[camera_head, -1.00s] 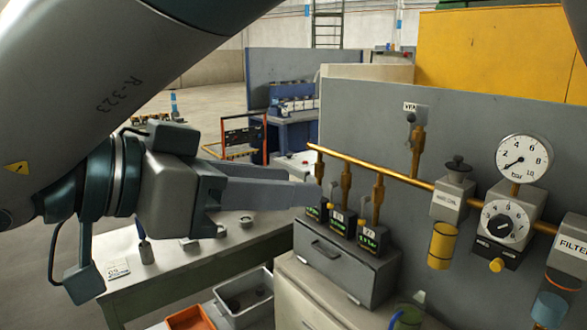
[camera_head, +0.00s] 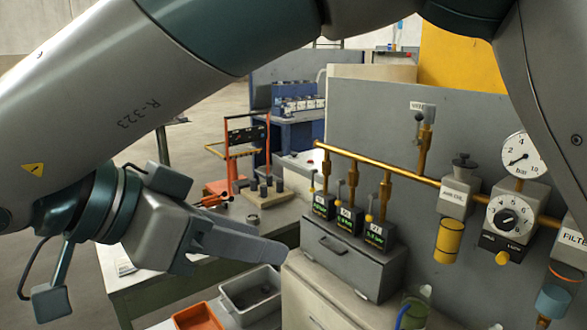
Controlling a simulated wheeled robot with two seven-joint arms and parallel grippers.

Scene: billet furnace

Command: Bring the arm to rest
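My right arm (camera_head: 165,95) crosses the top of the view from the right and bends down on the left. Its gripper (camera_head: 275,252) is at the lower left, in the air in front of the grey bench (camera_head: 150,290). The fingers point right and slightly down, seen from the side. No object shows at their tips. The side view hides any gap between them. My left gripper is not in view.
Right of the fingers stands a grey drawer box (camera_head: 350,265) below a brass pipe (camera_head: 385,170) with valves and a pressure gauge (camera_head: 522,160). A grey bin (camera_head: 235,312) and an orange bin (camera_head: 198,318) lie below the fingers. A pegged block (camera_head: 268,197) sits behind.

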